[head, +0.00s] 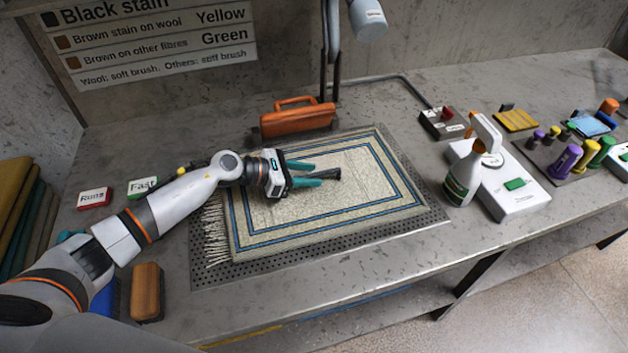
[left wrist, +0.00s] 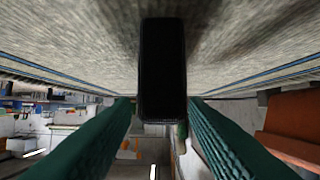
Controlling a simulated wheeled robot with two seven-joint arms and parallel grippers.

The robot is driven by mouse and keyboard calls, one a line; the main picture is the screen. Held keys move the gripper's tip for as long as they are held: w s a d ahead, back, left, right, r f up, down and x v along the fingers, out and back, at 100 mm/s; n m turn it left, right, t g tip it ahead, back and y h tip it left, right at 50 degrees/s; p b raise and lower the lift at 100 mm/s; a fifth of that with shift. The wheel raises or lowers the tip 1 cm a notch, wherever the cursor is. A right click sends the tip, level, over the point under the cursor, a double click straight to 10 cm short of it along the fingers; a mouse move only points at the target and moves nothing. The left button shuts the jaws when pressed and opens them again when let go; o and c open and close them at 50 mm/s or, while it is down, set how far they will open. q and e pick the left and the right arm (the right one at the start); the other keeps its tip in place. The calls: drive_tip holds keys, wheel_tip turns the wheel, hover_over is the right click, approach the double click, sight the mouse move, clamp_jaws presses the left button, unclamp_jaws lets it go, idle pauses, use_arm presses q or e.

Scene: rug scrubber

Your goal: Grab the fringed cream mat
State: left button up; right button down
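The cream mat (head: 370,178) with blue border lines lies flat on a dark perforated tray (head: 300,262) on the bench; its fringe (head: 215,235) is on the left edge. My left gripper (head: 318,175) reaches over the middle of the mat with its two teal fingers spread apart. A dark patch or shape shows by the fingertips; I cannot tell what it is. I cannot tell whether the fingers touch the mat. My right gripper is not in view.
An orange case (head: 297,118) stands behind the mat. A spray bottle (head: 470,165) and white box (head: 515,190) stand to the right. An orange-brown brush (head: 147,292) and two labelled blocks, Rusa-like red (head: 94,199) and green (head: 142,187), are at left.

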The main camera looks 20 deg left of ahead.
use_arm(q)
drive_tip(key=shift+x, duration=1.1)
clamp_jaws()
drive_tip(key=shift+r, duration=0.1)
drive_tip(key=shift+w, duration=0.1)
